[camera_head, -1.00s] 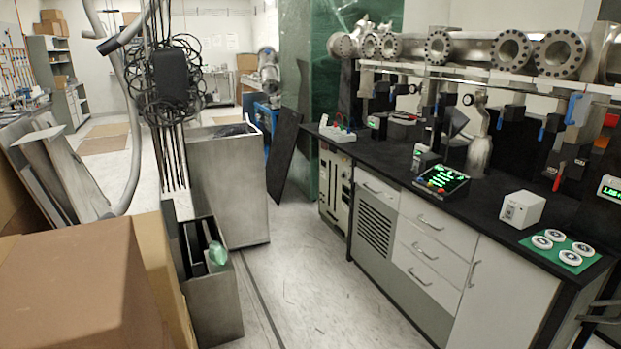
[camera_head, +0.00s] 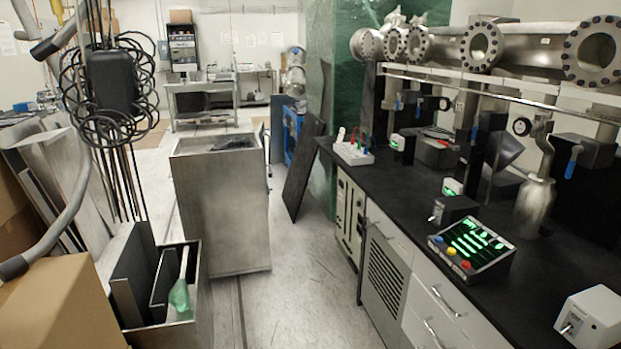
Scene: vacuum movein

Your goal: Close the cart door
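I cannot make out a cart door for certain. A tall grey metal box (camera_head: 222,215) stands on the floor ahead, open at the top with dark material inside. Whether it is the cart cannot be told. A dark flat panel (camera_head: 304,168) leans at a tilt to its right, apart from it. A blue object (camera_head: 292,128) is partly hidden behind that panel. Neither of my grippers is in view.
A black-topped lab bench (camera_head: 415,215) with instruments lines the right side. A low metal bin (camera_head: 182,335) with dark panels and a cardboard box (camera_head: 65,305) stand at the near left. Black cables (camera_head: 110,85) hang above. Clear floor (camera_head: 300,265) runs between box and bench.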

